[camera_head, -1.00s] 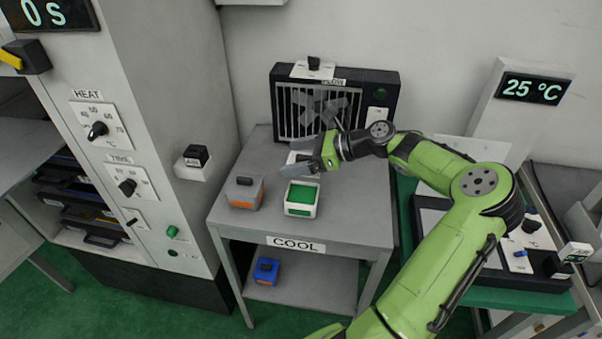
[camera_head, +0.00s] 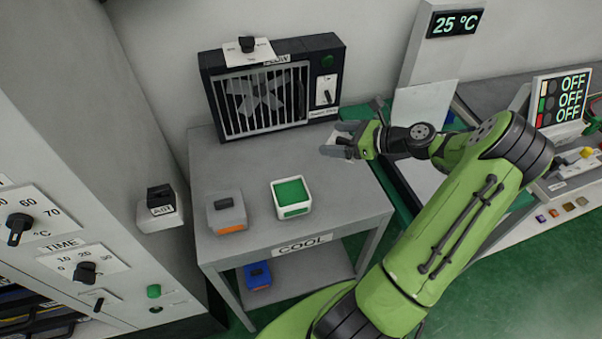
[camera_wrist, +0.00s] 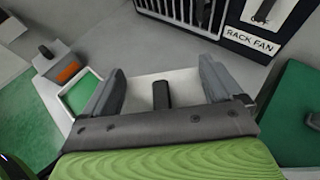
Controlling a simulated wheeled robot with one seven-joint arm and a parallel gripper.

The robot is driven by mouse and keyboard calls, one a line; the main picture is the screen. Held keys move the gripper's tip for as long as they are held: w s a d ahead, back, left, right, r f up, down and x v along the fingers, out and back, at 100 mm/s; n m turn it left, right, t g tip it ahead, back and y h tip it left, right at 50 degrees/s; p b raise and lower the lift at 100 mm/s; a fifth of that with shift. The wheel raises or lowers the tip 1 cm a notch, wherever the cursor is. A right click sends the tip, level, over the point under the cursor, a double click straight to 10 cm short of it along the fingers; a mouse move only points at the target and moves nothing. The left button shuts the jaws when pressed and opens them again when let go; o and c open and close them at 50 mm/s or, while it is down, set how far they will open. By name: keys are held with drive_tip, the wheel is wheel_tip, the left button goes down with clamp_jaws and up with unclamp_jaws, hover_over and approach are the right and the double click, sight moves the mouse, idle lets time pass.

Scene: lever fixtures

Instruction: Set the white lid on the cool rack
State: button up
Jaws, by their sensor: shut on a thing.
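My gripper (camera_head: 345,141) is shut on the white lid (camera_head: 333,150), which hangs over the right back part of the cool rack. In the wrist view the fingers (camera_wrist: 160,85) flank the lid (camera_wrist: 140,90), a pale plate with a dark knob. The cool rack (camera_head: 240,160) is a grey table labelled COOL. A white open box with green inside (camera_head: 291,197) stands on it, left of my gripper. The gap between lid and rack top is hard to judge.
A grey and orange box with a dark knob (camera_head: 226,212) stands left of the white box. The rack fan (camera_head: 270,90) stands along the back. A blue box (camera_head: 258,276) is on the lower shelf. Bare rack top lies between the white box and my gripper.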

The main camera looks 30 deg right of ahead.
sight(334, 170)
wheel_tip(334, 170, down, 10)
drive_tip(key=b, duration=0.3)
drive_tip(key=shift+r, duration=0.25)
drive_tip(key=o, duration=0.7)
